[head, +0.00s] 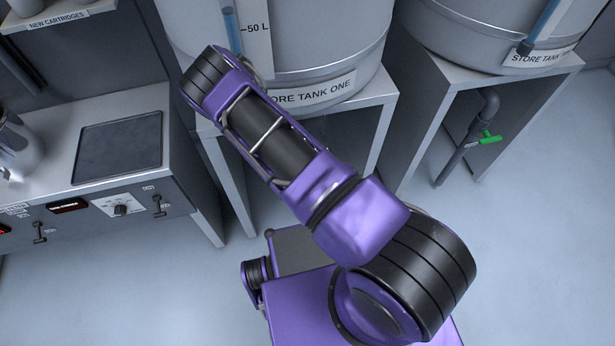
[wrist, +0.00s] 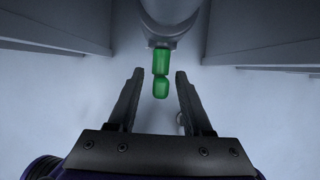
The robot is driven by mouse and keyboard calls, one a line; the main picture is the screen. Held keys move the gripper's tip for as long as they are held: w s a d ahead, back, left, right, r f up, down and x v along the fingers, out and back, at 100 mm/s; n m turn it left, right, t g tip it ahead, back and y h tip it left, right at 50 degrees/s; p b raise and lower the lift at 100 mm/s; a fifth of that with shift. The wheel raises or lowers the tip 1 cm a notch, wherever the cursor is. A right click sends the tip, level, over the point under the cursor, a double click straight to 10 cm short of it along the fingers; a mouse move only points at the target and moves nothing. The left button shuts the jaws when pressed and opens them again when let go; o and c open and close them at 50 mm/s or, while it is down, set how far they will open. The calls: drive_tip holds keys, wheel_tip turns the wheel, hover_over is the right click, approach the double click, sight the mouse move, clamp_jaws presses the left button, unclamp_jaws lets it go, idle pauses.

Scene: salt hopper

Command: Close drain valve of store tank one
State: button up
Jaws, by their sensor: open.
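Store tank one (head: 300,45) stands on a grey stand in the head view, its label partly covered by my arm. Its drain valve is hidden behind my arm there. In the wrist view a green valve handle (wrist: 161,75) hangs under a grey pipe (wrist: 172,12). My gripper (wrist: 158,78) is open, with one finger on each side of the handle's lower end. I see gaps between the handle and both fingers; the depth is hard to tell. My gripper is not visible in the head view.
A second store tank (head: 480,30) stands at the right, with a grey drain pipe and a green handle (head: 489,139) below it. A counter with a dark plate (head: 118,147) and switches is at the left. The stand's side panels flank my gripper. The floor (head: 520,250) at the right is clear.

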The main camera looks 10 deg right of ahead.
drive_tip(key=shift+c, duration=0.3)
clamp_jaws()
drive_tip(key=shift+d, duration=0.1)
drive_tip(key=shift+d+f+m+t+y+b, duration=0.4)
drive_tip(key=shift+m+y+b, duration=0.3)
drive_tip(key=shift+y, duration=1.95)
drive_tip(key=shift+d+f+m+t+y+b, duration=0.4)
drive_tip(key=shift+m+y+b, duration=0.25)
drive_tip(key=shift+y, duration=2.05)
drive_tip(key=shift+d+f+m+t+y+b, duration=0.4)
drive_tip(key=shift+m+y+b, duration=0.3)
drive_tip(key=shift+y, duration=1.95)
drive_tip(key=shift+o, duration=0.3)
unclamp_jaws()
